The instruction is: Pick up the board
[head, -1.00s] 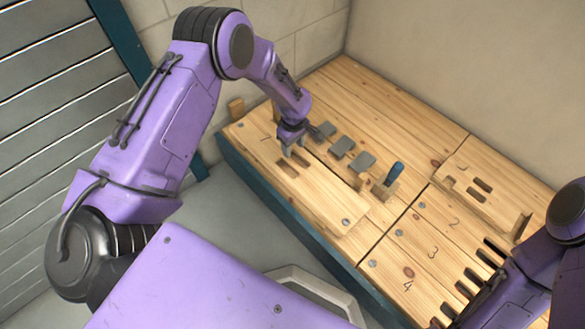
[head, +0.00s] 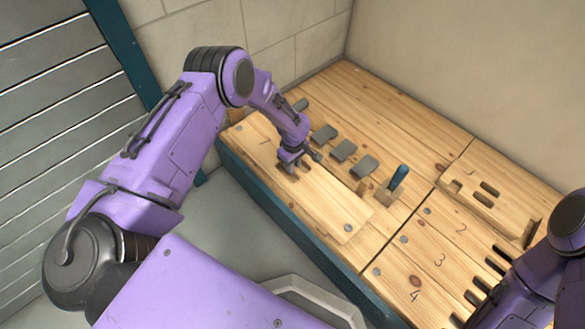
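A long pale wooden board (head: 325,201) lies flat along the bench's near left edge, with a screw head near its right end. My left gripper (head: 292,166) is down at the board's left half, with its fingertips at the board's top. It covers the place of the board's two slots. Whether the fingers are open or closed on the board is too small to tell. A second wooden board (head: 480,200) with two dark slots lies at the right of the bench. My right arm enters at the lower right; its gripper does not show clearly.
Several grey blocks (head: 343,150) lie in a row behind the near board. A blue-handled tool (head: 398,178) stands in a small wooden block (head: 384,196). The bench (head: 430,255) has marked numbers and dark slots at right. Walls stand behind and at left.

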